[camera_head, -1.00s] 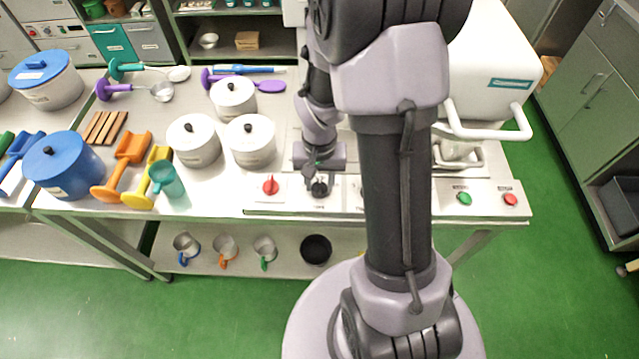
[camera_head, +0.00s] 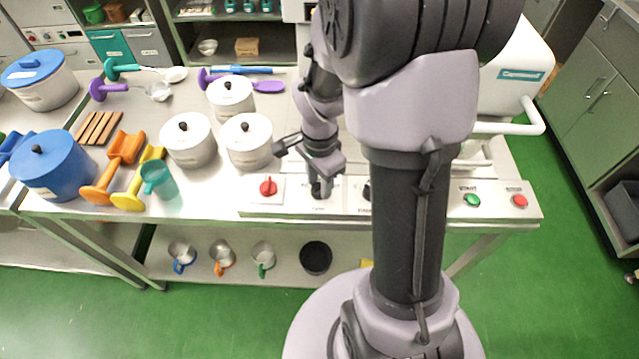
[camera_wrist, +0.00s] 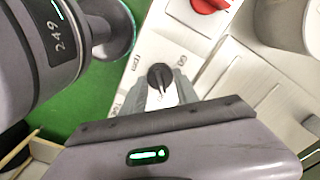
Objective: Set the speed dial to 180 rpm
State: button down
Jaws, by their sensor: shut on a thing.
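The speed dial (camera_wrist: 160,76) is a small black knob with a light pointer line, on a pale panel with printed markings, partly unreadable. In the wrist view the two fingers of my gripper (camera_wrist: 161,90) stand on either side of the dial and are shut on it. The pointer runs toward the gripper's palm in that picture. In the head view my gripper (camera_head: 318,182) reaches down onto the panel from above, and the dial (camera_head: 318,192) shows as a dark spot beneath it. I cannot read which number the pointer marks.
A red knob (camera_head: 268,187) sits left of the dial, and another black knob (camera_head: 367,192) right of it, partly behind my arm. A green button (camera_head: 471,200) and a red button (camera_head: 519,201) are farther right. White pots (camera_head: 249,142) stand behind on the left.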

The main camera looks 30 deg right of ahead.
aim_at(319, 185)
jog(key=shift+m+b, duration=0.3)
jog(key=shift+m, duration=0.6)
jog(key=c, duration=0.9)
grip_release()
notch_tip(319, 185, up, 18)
jog(key=p, duration=0.6)
jog(key=shift+f+p, duration=0.25)
jog(key=shift+p, duration=0.1)
